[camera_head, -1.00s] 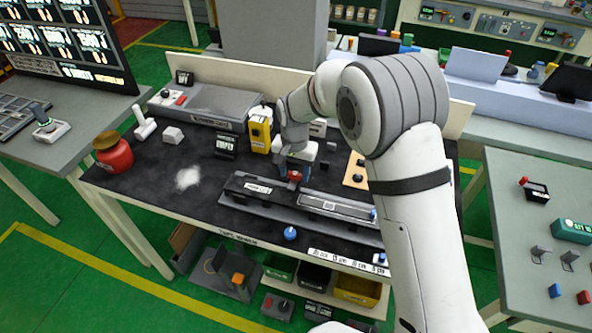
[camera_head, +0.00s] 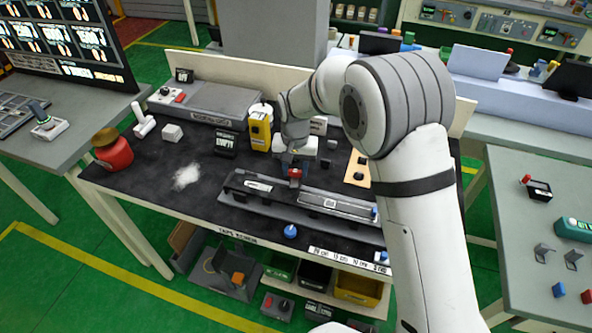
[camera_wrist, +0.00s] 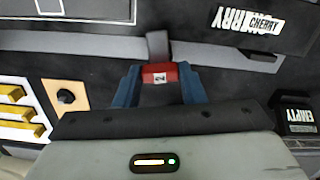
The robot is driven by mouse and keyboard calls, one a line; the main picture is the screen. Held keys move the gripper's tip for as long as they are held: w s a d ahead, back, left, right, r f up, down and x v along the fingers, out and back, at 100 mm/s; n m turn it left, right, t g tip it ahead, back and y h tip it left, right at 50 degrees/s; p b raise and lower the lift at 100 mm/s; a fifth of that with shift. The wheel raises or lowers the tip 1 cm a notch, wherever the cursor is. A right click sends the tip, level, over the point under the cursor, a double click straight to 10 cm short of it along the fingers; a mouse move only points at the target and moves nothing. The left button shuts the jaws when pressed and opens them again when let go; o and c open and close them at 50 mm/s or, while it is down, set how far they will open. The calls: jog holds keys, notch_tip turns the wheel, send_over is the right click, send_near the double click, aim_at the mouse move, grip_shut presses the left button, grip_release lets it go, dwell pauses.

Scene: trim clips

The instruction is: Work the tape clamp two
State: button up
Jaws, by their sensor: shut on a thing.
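Clamp two shows as a red grip marked "2" (camera_wrist: 158,76) on a grey lever, near the centre of the wrist view. In the head view the red grip (camera_head: 295,173) sits at the middle of the long dark tape fixture (camera_head: 272,206). My gripper (camera_wrist: 158,70) has its two blue fingers on either side of the red grip, shut on it. In the head view my gripper (camera_head: 297,166) is over the fixture, with its fingertips partly hidden.
A yellow device (camera_head: 260,131) and an "EMPTY" sign (camera_head: 225,143) stand behind the fixture to the left. A blue knob (camera_head: 290,231) is in front. A red pot (camera_head: 113,152) stands at the bench's left end. The black bench top near the white patch (camera_head: 186,176) is mostly clear.

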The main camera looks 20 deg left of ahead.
aim_at(295, 170)
jog(key=n+b, duration=0.3)
jog(key=n, duration=0.3)
jog(key=n+b, duration=0.1)
jog(key=n, duration=0.4)
jog(key=shift+n, duration=0.4)
dwell(0.3)
jog(key=o, duration=1)
jog(key=shift+r, duration=0.1)
notch_tip(295, 170, up, 8)
jog(key=shift+f+b, duration=0.15)
jog(key=shift+b, duration=0.5)
